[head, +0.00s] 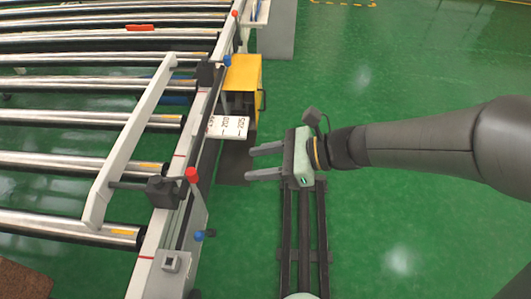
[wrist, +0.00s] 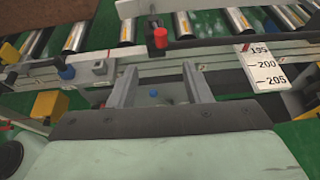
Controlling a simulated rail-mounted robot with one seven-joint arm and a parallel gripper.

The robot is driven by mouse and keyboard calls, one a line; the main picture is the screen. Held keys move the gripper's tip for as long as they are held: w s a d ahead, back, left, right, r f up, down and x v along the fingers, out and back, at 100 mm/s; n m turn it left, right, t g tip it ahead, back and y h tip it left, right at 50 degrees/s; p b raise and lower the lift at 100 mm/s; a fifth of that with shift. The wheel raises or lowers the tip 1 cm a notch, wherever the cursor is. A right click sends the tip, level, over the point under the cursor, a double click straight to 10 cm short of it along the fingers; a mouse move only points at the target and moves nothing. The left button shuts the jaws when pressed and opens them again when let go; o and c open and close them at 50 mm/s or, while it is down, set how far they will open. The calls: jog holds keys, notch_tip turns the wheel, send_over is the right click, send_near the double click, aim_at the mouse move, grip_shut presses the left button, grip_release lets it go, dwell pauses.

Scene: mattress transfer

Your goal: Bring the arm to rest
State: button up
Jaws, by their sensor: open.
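My gripper (head: 250,162) is open and empty in the head view, with its two fingers pointing left toward the roller conveyor. It hangs above the floor rail, to the right of the conveyor's side frame and apart from it. My arm reaches in from the right edge, roughly level. In the wrist view my gripper (wrist: 160,85) shows two parted fingers with nothing between them, and the conveyor frame lies beyond.
The roller conveyor (head: 80,82) fills the left, with a red knob (head: 192,174) and a blue knob on its frame. A white numbered scale plate (head: 228,126) and a yellow box (head: 243,75) stand by its edge. Green floor (head: 400,60) at right is clear.

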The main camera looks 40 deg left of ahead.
jog(key=shift+d, duration=0.1)
jog(key=w+d+n+t+h+p, duration=0.1)
jog(key=d+n+t+h+p, duration=0.2)
jog(key=d, duration=1.5)
jog(key=d+r+n+t+h+p, duration=0.1)
jog(key=d+n+t+h, duration=0.3)
jog(key=d, duration=1.4)
jog(key=n+h+p, duration=0.1)
jog(key=n+h, duration=0.3)
jog(key=n, duration=0.1)
jog(key=shift+w+d+n+h+p, duration=0.3)
jog(key=shift+w+d+p, duration=0.05)
jog(key=shift+d+p, duration=0.05)
jog(key=shift+a, duration=0.1)
